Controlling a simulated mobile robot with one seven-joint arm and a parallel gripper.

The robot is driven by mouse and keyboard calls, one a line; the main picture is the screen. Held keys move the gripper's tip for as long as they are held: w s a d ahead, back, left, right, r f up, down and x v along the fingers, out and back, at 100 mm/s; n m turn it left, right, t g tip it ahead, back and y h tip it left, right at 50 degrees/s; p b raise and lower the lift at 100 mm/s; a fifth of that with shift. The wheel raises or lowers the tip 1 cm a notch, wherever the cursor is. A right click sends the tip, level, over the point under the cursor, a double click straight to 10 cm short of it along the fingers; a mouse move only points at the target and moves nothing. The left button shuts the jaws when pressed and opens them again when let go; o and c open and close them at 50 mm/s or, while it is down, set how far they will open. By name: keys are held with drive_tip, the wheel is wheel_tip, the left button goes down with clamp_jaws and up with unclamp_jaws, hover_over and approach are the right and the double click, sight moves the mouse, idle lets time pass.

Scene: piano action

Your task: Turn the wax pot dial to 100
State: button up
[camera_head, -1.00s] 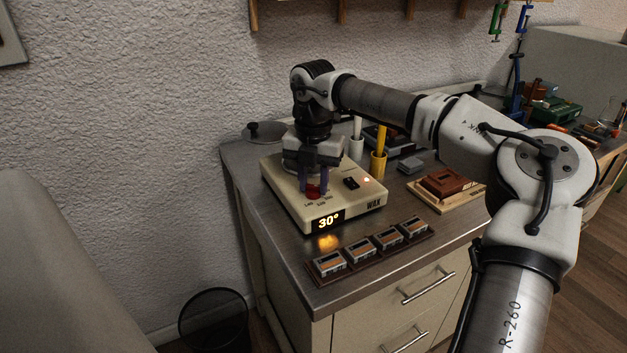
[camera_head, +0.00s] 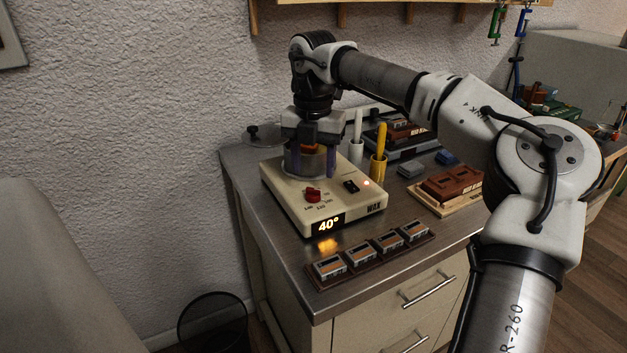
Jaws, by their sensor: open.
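The wax pot (camera_head: 284,196) is a cream box marked WAX on the metal counter, with a round pot at its back. Its lit display (camera_head: 328,225) reads 40°. The red dial (camera_head: 312,194) sits on the top face above the display, with small scale markings around it that are too small to read surely. My gripper (camera_head: 312,172) points down above the back of the wax pot, behind the dial. Its blue-grey fingers are spread apart and clear of the dial. The gripper partly hides the round pot.
A black rocker switch (camera_head: 351,187) and a small lit lamp (camera_head: 366,183) are right of the dial. A yellow holder (camera_head: 378,166) stands close behind the unit. A rack of several small blocks (camera_head: 372,253) lies in front. A wooden tray (camera_head: 459,207) is to the right.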

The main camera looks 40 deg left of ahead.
sight(313, 189)
wheel_tip(313, 189, up, 9)
drive_tip(key=shift+f, duration=0.2)
idle(0.5)
